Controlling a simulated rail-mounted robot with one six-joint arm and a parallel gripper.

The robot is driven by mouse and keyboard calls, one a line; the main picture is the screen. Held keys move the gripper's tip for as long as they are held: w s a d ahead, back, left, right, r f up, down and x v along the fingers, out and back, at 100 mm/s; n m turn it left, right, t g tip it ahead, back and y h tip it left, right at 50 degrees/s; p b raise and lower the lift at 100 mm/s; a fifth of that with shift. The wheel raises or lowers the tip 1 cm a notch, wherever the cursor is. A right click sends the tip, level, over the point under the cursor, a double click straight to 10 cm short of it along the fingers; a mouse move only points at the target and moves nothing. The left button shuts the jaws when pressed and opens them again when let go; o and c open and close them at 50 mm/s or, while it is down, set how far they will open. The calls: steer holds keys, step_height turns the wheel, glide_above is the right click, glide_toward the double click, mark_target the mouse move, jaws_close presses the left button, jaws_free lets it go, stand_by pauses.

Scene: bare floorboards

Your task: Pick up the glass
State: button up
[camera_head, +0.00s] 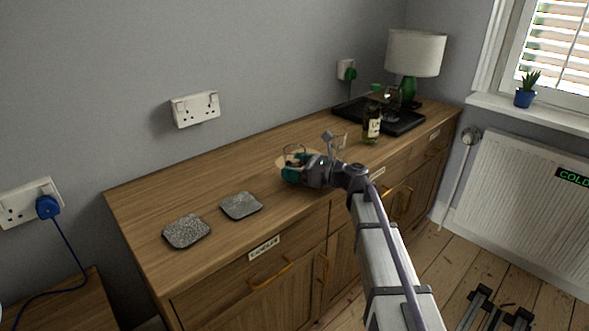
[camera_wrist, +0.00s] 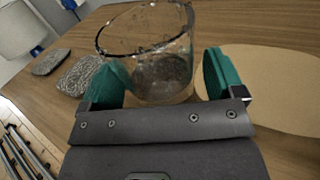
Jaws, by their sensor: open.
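A clear glass (camera_wrist: 150,60) stands upright in the wrist view, between the two green fingertips of my gripper (camera_wrist: 160,80). The fingers are open, one on each side of the glass; the left finger looks very close to it, and I cannot tell whether it touches. In the head view the glass (camera_head: 295,153) is small and partly hidden by my gripper (camera_head: 292,172), which is low over the wooden sideboard (camera_head: 140,205). A round tan mat (camera_wrist: 265,85) lies beside the glass.
Two grey speckled coasters (camera_head: 186,231) (camera_head: 241,205) lie on the sideboard's left part. A labelled bottle (camera_head: 371,125), a dark tray (camera_head: 405,124) and a green-based lamp (camera_head: 416,55) stand toward the right. The wall runs along the back edge.

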steer(key=c, duration=1.2)
step_height(320, 180, up, 10)
steer(key=p, duration=1)
steer(key=shift+r, duration=0.1)
